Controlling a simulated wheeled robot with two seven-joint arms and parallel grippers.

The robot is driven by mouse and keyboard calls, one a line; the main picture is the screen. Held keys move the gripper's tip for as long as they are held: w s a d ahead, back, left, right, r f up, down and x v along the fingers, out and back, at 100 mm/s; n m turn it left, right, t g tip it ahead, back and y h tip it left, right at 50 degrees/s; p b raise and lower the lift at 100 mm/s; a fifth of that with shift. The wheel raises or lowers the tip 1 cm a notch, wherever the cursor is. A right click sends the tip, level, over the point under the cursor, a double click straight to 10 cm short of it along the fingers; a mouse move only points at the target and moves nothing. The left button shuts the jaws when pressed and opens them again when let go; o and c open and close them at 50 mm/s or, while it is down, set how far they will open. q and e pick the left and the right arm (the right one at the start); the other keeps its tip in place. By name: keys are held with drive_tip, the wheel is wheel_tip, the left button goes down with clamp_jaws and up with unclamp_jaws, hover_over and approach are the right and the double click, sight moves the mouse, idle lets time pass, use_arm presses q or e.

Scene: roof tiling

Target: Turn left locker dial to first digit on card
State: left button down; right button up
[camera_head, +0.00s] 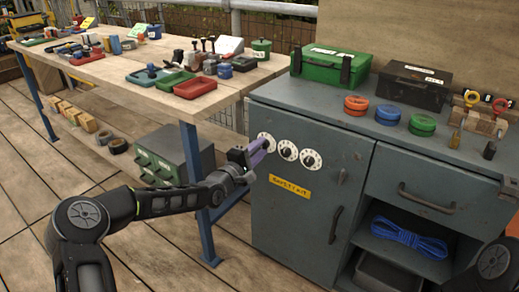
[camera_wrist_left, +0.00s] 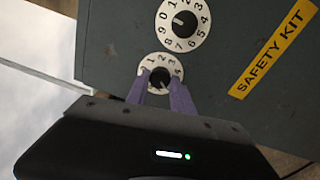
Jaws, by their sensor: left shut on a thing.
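A grey locker (camera_head: 300,213) has a row of three white dials with black knobs on its door. The left dial (camera_head: 268,139) is partly covered by my left gripper (camera_head: 258,148). In the left wrist view, the purple fingers of my left gripper (camera_wrist_left: 160,84) are closed around the black knob of the left dial (camera_wrist_left: 163,59). Some of its digits show above the fingers; the lower part is hidden. The middle dial (camera_head: 288,150) and right dial (camera_head: 311,160) are free. A white card (camera_head: 229,45) stands on the workbench, too small to read. My right gripper is out of view.
A yellow "SAFETY KIT" label (camera_wrist_left: 273,48) is beside the dials on the door. A door handle (camera_head: 336,225) sticks out lower right. The wooden workbench (camera_head: 130,68) stands left, with a blue leg (camera_head: 193,180) near my left arm. Boxes and rings lie on the locker top.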

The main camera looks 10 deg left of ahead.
use_arm(q)
drive_tip(key=c, duration=1.1)
unclamp_jaws()
drive_tip(key=p+v, duration=0.1)
drive_tip(key=v, duration=0.6)
drive_tip(key=shift+s+a, duration=0.15)
drive_tip(key=shift+s, duration=0.25)
